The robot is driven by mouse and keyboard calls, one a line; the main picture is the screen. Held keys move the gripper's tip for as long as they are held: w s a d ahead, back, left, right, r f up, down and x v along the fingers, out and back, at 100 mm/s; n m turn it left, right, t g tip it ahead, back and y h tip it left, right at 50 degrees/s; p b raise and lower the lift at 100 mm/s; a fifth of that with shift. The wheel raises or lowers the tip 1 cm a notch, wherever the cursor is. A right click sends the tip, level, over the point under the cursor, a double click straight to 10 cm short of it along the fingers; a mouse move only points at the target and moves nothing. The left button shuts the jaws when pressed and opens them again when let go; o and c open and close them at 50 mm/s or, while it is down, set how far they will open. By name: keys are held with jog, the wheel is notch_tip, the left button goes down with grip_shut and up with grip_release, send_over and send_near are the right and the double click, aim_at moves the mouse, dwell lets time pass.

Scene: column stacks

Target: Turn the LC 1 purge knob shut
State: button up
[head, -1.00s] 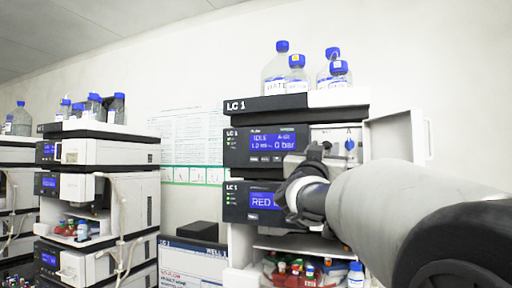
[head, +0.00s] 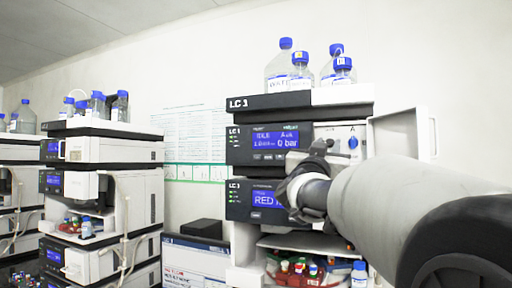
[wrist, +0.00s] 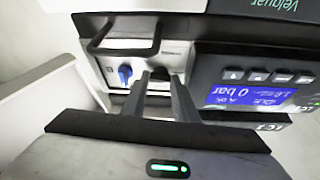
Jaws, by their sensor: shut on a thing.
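The LC 1 pump module (head: 268,144) is in the right stack in the head view, its blue screen showing IDLE and 0 bar. Its right-hand panel is exposed beside an open white door (head: 402,136). My gripper (wrist: 156,84) reaches this panel. In the wrist view its two fingers are on either side of a dark knob (wrist: 159,74), closed on it. The fingers hide part of the knob, and its turn angle cannot be told. A blue knob (wrist: 125,74) sits beside it, apart from the fingers; it also shows in the head view (head: 353,143).
Solvent bottles (head: 302,68) with blue caps stand on top of the stack. A second LC 1 module (head: 255,202) is below, with a vial tray (head: 298,268) lower down. Another stack (head: 115,150) stands at the left. The open door is close beside my arm.

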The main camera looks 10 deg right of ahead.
jog(key=shift+w+a+r+m+g+h+p, duration=0.2)
jog(key=shift+m+g+p, duration=1.1)
jog(key=shift+m, duration=2.05)
jog(key=shift+s+a+r+m+g+h+p, duration=0.25)
jog(key=shift+m+g+p, duration=1.05)
jog(key=shift+m, duration=2.1)
jog(key=shift+w+d+r+m+g+h+p, duration=0.1)
jog(key=shift+w+m+g+h+p, duration=0.25)
jog(key=shift+m+g+p, duration=2)
jog(key=shift+s+m+t+b, duration=0.1)
jog(key=shift+m+t+b, duration=0.95)
jog(key=shift+m+b, duration=0.05)
jog(key=o, duration=0.8)
jog(key=shift+f, duration=0.1)
jog(key=b+v, duration=0.2)
jog(key=v, duration=1.5)
jog(key=shift+s+a, duration=0.1)
jog(key=shift+a, duration=0.1)
